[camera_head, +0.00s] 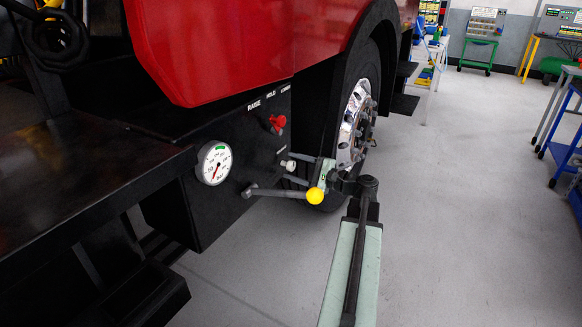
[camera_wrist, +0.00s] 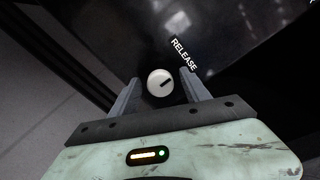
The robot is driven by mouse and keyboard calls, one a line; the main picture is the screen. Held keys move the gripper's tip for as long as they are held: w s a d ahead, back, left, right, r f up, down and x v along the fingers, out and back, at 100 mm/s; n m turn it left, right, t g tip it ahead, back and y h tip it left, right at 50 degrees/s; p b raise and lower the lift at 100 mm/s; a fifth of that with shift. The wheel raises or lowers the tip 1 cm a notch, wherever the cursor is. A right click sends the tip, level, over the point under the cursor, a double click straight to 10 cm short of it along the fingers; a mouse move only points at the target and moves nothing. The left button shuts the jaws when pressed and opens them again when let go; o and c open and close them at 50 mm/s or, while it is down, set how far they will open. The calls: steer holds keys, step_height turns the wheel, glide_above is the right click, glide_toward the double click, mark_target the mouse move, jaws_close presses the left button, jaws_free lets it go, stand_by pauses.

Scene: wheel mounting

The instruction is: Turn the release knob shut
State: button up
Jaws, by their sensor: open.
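The release knob (camera_wrist: 160,84) is a round white knob with a dark slot mark, below the word RELEASE in the wrist view. The mark runs slanted, up to the right. In the head view the knob (camera_head: 288,165) shows small and pale on the black control box (camera_head: 235,140). My gripper (camera_wrist: 160,77) is open, one finger on each side of the knob. A dark gap shows between the knob and each finger, so I see no grip.
A grey lever with a yellow ball (camera_head: 315,195) sticks out just below my gripper. A red knob (camera_head: 277,122) under RAISE, HOLD, LOWER and a round gauge (camera_head: 214,163) are on the box. The truck wheel (camera_head: 355,120) stands right behind.

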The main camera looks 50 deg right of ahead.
steer(key=v, duration=0.6)
steer(key=shift+s, duration=0.35)
